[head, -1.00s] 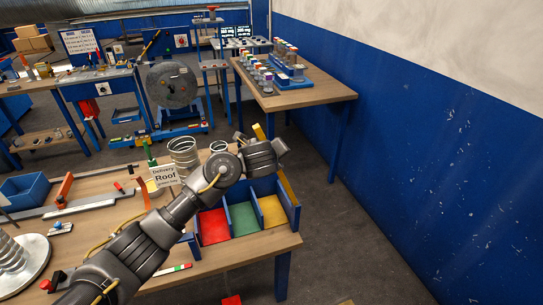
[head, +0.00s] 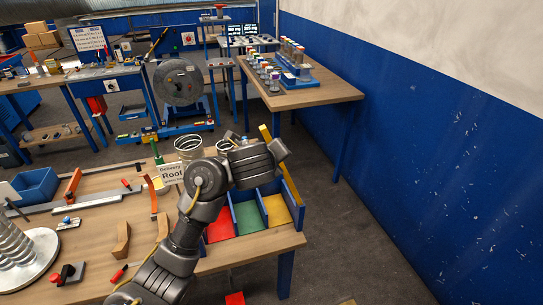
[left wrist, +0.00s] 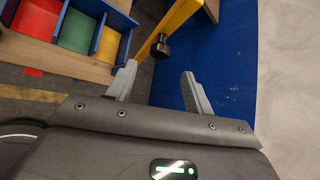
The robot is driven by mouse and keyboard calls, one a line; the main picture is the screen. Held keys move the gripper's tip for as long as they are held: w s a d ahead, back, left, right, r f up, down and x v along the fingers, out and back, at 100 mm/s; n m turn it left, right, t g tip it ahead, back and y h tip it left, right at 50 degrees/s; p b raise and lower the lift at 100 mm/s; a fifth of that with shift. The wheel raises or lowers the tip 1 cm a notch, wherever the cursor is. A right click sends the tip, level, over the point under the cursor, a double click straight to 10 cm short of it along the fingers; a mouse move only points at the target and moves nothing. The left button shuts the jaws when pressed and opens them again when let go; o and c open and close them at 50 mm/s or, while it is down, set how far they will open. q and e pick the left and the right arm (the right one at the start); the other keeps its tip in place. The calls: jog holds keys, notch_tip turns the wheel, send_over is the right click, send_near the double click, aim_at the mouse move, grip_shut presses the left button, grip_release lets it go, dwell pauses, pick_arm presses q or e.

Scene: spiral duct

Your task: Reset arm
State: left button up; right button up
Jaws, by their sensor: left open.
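My left arm comes in from the lower left of the head view, and its dark hand (head: 255,165) is above the back of the three-part bin. Its fingers are hard to make out there. In the left wrist view my left gripper (left wrist: 158,84) is open, with two grey fingers apart and nothing between their tips. A yellow bar (left wrist: 185,18) with a black knob (left wrist: 160,46) shows beyond the fingers, apart from them. My right gripper is not in view.
The bin's red (head: 221,226), green (head: 250,217) and yellow (head: 277,209) compartments look empty. A blue wall (head: 430,150) and open floor lie to the right.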

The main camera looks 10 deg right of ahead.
pick_arm(q)
jog(key=shift+a, duration=0.1)
dwell(0.3)
